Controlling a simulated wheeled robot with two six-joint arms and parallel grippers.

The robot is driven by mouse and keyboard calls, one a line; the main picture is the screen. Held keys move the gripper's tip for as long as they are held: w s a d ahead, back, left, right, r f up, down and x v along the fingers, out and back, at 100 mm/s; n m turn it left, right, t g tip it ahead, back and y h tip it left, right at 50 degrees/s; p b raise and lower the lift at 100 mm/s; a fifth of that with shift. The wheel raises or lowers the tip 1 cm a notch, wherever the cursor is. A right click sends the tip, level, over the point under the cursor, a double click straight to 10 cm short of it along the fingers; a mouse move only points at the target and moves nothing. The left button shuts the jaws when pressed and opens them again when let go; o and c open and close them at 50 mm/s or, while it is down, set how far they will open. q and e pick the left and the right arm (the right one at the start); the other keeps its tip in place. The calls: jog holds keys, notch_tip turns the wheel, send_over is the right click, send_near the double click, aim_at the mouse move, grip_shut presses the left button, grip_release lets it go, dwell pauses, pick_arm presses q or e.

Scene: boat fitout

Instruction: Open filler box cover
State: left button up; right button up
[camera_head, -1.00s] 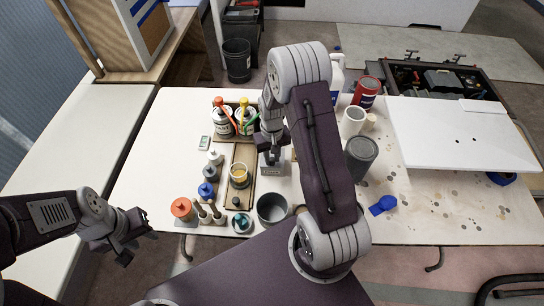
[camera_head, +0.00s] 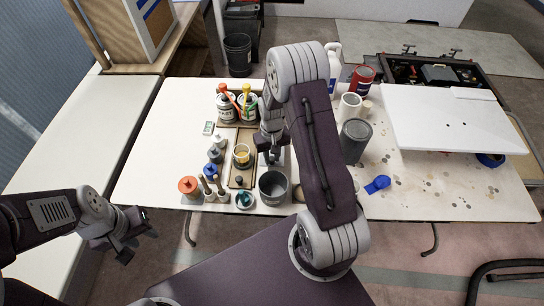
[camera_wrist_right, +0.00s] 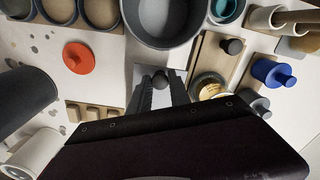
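The filler box appears to be the small pale grey box (camera_wrist_right: 178,73) in the right wrist view. A dark round knob (camera_wrist_right: 160,80) shows on its top, and the cover looks closed. My right gripper (camera_head: 270,158) is down over this box in the head view and hides most of it. In the right wrist view its two dark fingers stand apart, one on each side of the knob; whether they press on it I cannot tell. My left gripper (camera_head: 142,238) is open and empty, off the table's front left corner.
A grey pot (camera_head: 273,188) stands just in front of the box. A wooden tray (camera_head: 231,178) with a yellow-filled jar (camera_head: 241,155) is to its left. A dark grey can (camera_head: 354,141) and white panel (camera_head: 455,120) are to the right.

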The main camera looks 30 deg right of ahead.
aim_at(271, 159)
jog(key=o, duration=0.3)
jog(key=shift+a+f, duration=0.1)
notch_tip(271, 159, up, 9)
dwell(0.6)
